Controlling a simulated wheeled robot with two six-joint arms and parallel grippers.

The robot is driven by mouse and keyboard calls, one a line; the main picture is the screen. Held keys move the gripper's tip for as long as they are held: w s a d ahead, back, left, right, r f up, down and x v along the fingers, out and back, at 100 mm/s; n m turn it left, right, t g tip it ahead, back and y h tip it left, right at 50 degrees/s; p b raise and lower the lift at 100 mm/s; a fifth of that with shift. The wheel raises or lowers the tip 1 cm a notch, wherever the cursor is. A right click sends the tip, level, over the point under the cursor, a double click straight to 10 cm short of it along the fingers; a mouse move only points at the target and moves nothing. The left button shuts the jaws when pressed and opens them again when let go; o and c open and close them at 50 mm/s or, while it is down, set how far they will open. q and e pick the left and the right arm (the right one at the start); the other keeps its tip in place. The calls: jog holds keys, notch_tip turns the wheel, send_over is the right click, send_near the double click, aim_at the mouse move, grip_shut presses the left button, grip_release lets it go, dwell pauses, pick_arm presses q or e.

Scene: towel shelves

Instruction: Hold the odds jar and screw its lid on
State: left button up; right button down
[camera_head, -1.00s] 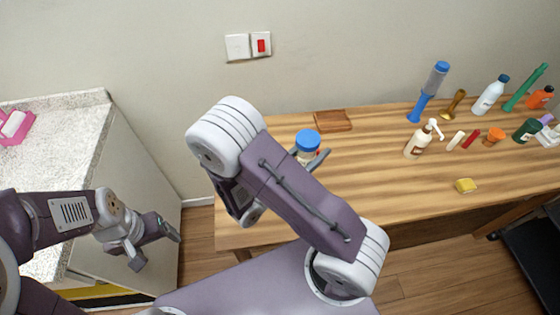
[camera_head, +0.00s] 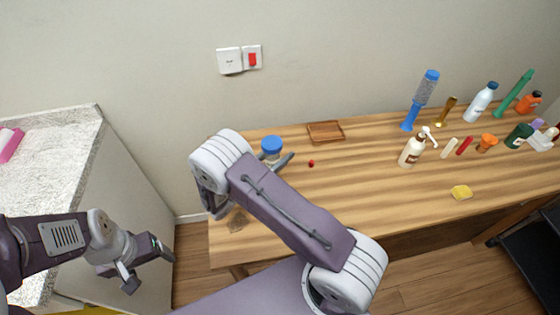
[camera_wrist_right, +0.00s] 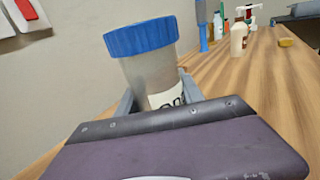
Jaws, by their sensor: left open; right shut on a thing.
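The odds jar, a pale see-through jar with a white label, shows in the right wrist view (camera_wrist_right: 152,75) with its blue lid (camera_wrist_right: 141,37) on top. How tightly the lid sits I cannot tell. In the head view the lid (camera_head: 271,145) shows above my right arm, which hides most of the jar. My right gripper (camera_head: 276,162) is shut on the jar near the left end of the table, the lid clear above the fingers. My left gripper (camera_head: 150,265) is open and empty, at lower left, well apart from the jar.
The wooden table (camera_head: 350,190) has a brown wooden tray (camera_head: 325,131) at the back and a small red piece (camera_head: 311,163). Several bottles, a cream pump bottle (camera_head: 412,149) and a yellow sponge (camera_head: 461,192) stand or lie to the right. A speckled counter (camera_head: 60,150) stands left.

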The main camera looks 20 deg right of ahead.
notch_tip(320, 180, down, 4)
jog(key=shift+r, duration=0.1)
jog(key=shift+b, duration=0.3)
jog(key=shift+f, duration=0.25)
jog(key=c, duration=0.7)
grip_release()
jog(key=shift+c, duration=0.2)
jog(key=shift+r, duration=0.1)
